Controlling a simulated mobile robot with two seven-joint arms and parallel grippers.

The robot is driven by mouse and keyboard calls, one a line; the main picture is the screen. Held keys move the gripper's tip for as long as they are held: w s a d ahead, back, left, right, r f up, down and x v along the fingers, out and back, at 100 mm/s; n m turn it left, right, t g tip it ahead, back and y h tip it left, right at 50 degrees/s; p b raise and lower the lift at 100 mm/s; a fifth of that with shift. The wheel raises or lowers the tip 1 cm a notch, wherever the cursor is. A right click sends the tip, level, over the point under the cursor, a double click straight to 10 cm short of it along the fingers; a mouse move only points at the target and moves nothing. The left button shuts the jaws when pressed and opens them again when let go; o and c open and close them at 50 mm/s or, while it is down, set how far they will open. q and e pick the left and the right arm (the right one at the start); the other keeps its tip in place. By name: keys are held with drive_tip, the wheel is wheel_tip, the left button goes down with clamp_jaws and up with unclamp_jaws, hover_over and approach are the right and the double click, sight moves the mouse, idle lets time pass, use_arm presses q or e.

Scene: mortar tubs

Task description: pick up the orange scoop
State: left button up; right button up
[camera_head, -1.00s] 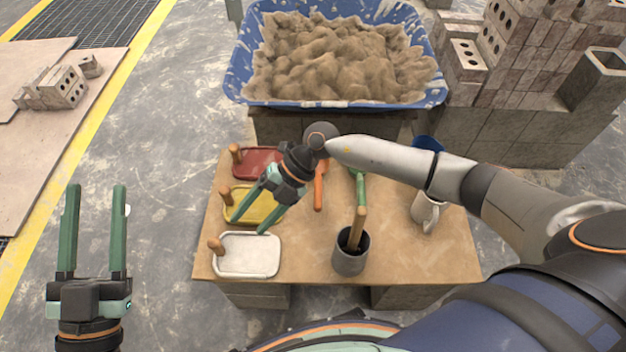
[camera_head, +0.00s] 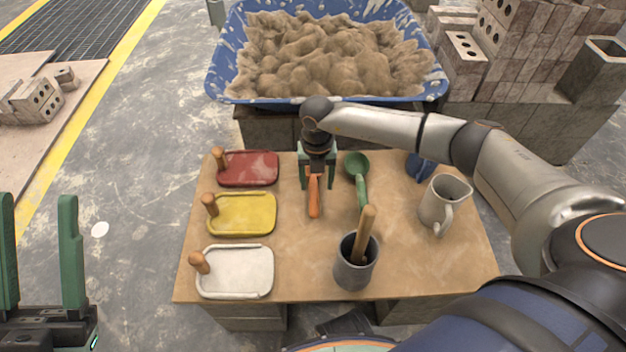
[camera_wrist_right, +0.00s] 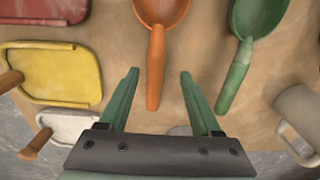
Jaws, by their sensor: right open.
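The orange scoop (camera_head: 315,197) lies on the tan work board, its handle toward me; in the head view my right gripper hides its bowl. In the right wrist view the scoop (camera_wrist_right: 157,60) shows its bowl at the top edge and its handle pointing down between the fingertips. My right gripper (camera_head: 317,185) is open above the scoop, one finger on each side of the handle; in the wrist view the gripper (camera_wrist_right: 159,75) appears empty. My left gripper (camera_head: 38,205) is open and empty at the lower left, off the board.
A green scoop (camera_head: 359,175) lies just right of the orange one. Red (camera_head: 262,169), yellow (camera_head: 255,214) and white (camera_head: 250,270) floats line the board's left side. A grey pot (camera_head: 353,272) with a wooden handle, a jug (camera_head: 436,205) and the blue tub (camera_head: 222,70) stand around.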

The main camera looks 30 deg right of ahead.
sight(314, 191)
drive_tip(key=f+b, duration=0.1)
drive_tip(key=f, duration=0.2)
drive_tip(key=f+b, duration=0.1)
drive_tip(key=f, duration=0.1)
drive_tip(key=shift+a+f+b, duration=0.1)
drive_tip(key=shift+a+b, duration=0.25)
drive_tip(key=shift+a, duration=0.05)
drive_tip(key=shift+c, duration=0.3)
clamp_jaws()
idle(0.6)
